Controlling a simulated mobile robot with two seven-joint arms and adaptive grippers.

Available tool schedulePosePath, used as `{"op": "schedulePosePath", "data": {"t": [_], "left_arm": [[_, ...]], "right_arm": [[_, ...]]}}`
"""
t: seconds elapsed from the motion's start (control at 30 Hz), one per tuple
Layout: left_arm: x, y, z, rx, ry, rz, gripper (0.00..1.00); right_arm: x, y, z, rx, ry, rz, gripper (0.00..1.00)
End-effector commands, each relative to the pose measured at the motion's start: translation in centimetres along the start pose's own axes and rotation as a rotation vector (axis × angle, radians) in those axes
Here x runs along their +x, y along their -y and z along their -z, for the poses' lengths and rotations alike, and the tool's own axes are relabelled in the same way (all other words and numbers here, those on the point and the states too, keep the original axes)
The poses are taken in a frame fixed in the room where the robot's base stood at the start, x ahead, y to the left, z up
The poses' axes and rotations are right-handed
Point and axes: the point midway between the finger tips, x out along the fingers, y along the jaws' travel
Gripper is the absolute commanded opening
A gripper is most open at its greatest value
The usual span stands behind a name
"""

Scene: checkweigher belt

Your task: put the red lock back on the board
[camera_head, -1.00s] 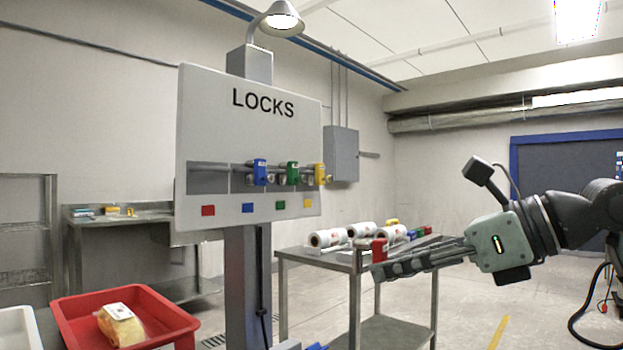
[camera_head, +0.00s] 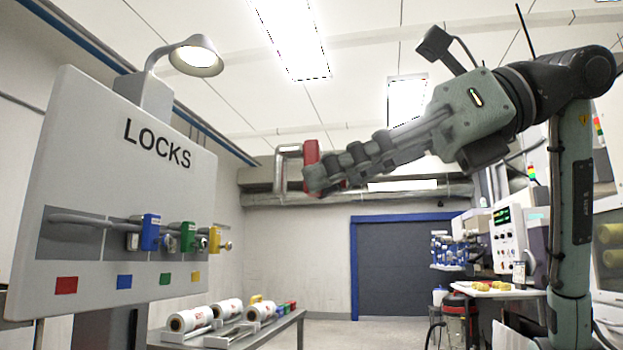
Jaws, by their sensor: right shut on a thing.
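The red lock (camera_head: 311,154) is in my right gripper (camera_head: 318,178), which is shut on it. The lock's silver shackle (camera_head: 281,168) points left, toward the board. The grey LOCKS board (camera_head: 95,130) stands at the left. The blue lock (camera_head: 150,232), green lock (camera_head: 188,237) and yellow lock (camera_head: 214,240) hang on its rail. The slot above the red square (camera_head: 66,285), at the left end of the rail, holds no lock. The held lock is up and to the right of the board, apart from it. My left gripper is out of view.
A lamp (camera_head: 196,57) arches over the board. A steel table (camera_head: 270,330) with film rolls (camera_head: 190,320) stands below, right of the board. Machines (camera_head: 505,240) stand at the right. The air between board and gripper is clear.

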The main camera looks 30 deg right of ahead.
Motion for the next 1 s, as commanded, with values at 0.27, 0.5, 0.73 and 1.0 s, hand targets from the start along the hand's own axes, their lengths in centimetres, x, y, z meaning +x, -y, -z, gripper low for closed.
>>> {"op": "schedulePosePath", "data": {"t": [0.27, 0.5, 0.73, 1.0], "left_arm": [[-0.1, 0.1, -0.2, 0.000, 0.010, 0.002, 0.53], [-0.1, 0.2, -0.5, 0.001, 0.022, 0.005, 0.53], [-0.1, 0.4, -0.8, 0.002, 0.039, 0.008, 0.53], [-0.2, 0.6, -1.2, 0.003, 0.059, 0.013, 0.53]], "right_arm": [[1.1, 0.0, -0.5, 0.000, 0.000, -0.001, 0.00], [2.5, 0.0, -1.0, 0.000, 0.000, -0.001, 0.00], [3.8, 0.0, -1.5, 0.000, 0.001, -0.001, 0.00], [5.3, 0.0, -2.0, 0.000, 0.001, 0.000, 0.00]]}}
